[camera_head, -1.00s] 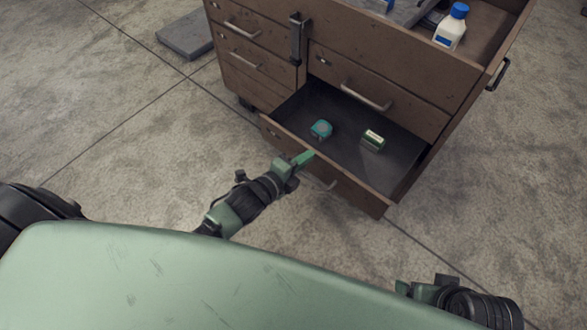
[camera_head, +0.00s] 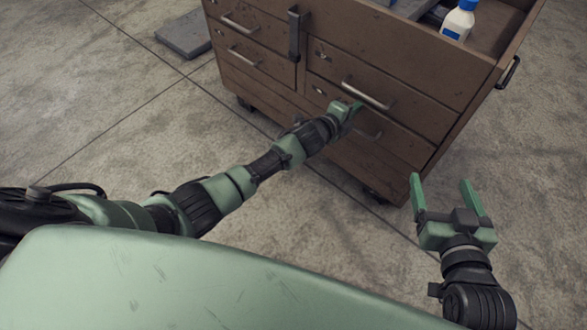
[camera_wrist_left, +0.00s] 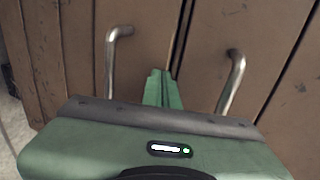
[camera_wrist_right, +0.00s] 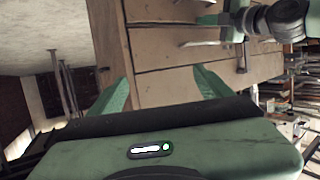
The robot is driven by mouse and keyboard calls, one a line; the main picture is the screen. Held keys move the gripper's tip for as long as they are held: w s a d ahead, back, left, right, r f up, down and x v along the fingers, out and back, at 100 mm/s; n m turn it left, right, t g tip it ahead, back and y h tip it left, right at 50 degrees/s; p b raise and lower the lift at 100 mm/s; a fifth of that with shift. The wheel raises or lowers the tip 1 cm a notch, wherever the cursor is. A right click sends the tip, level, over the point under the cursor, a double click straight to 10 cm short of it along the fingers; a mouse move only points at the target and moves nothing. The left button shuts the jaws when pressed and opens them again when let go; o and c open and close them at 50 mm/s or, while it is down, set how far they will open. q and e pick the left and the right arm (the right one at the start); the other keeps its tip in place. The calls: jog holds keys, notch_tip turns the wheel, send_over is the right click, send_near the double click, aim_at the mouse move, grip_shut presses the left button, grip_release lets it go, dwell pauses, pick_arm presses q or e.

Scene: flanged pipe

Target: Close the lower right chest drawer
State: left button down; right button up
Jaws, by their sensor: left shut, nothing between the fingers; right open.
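The brown chest (camera_head: 300,75) stands on the floor. Its lower right drawer (camera_head: 384,152) looks flush with the chest front, and its inside is no longer visible. My left gripper (camera_head: 350,108) is shut and empty, with its fingertips at the drawer front near the top edge, beside the drawer's handle (camera_head: 369,133). In the left wrist view the shut fingers (camera_wrist_left: 162,90) lie between two metal handles; whether they touch the front I cannot tell. My right gripper (camera_head: 445,190) is open and empty, in front of the chest's right corner, apart from it.
The upper right drawer (camera_head: 380,90) is shut. A white bottle with a blue cap (camera_head: 458,20) stands in the open chest top. A grey slab (camera_head: 186,35) lies on the floor behind left. The floor right of the chest is free.

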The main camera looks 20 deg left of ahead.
pick_arm(q)
jog(key=shift+w+r, duration=0.35)
jog(key=shift+w, duration=0.1)
pick_arm(e)
jog(key=shift+w+a+r+t, duration=0.15)
jog(key=shift+r+t, duration=0.25)
jog(key=shift+r, duration=0.3)
